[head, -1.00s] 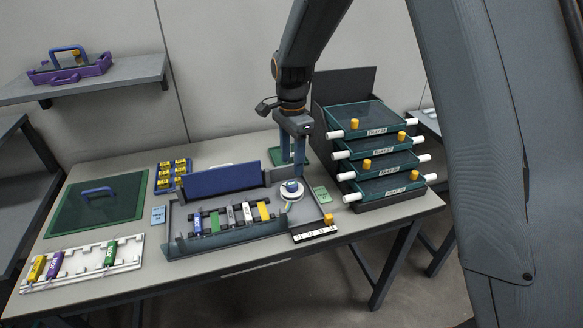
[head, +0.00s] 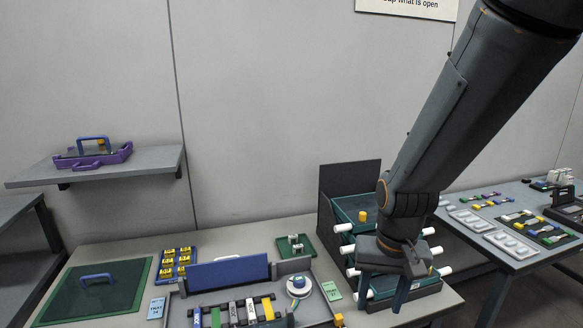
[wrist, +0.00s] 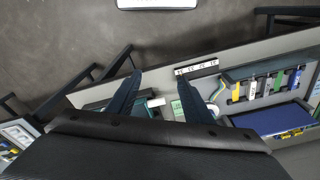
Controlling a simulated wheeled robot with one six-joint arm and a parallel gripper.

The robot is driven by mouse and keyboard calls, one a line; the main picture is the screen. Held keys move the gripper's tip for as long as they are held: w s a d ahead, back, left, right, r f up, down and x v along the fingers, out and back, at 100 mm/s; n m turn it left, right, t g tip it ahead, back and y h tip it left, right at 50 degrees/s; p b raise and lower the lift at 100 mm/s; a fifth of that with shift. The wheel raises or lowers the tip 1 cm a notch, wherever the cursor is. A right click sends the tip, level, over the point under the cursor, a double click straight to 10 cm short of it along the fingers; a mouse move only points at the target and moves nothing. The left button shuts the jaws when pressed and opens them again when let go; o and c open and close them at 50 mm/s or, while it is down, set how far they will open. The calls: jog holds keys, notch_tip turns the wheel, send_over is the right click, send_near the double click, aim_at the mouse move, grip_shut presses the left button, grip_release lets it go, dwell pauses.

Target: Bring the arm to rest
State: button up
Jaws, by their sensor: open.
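My gripper (head: 384,294) hangs in front of the tray stack in the head view, its two blue fingers apart and nothing between them. In the wrist view my gripper (wrist: 152,92) also shows open and empty, with bench edge and floor beyond the fingertips. My arm comes down from the upper right and hides much of the stack.
The bench (head: 226,241) carries a splicing fixture with a blue lid (head: 228,272), a green mat (head: 97,289), a yellow-parts rack (head: 176,263) and the tray stack (head: 350,212). A second table (head: 478,238) stands right. A purple tote (head: 93,156) sits on the shelf.

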jog(key=shift+n, duration=0.9)
jog(key=s, duration=0.2)
jog(key=s+d, duration=0.1)
jog(key=s, duration=0.1)
jog(key=shift+d+f, duration=0.15)
jog(key=shift+d, duration=0.05)
jog(key=shift+w, duration=0.1)
dwell(0.3)
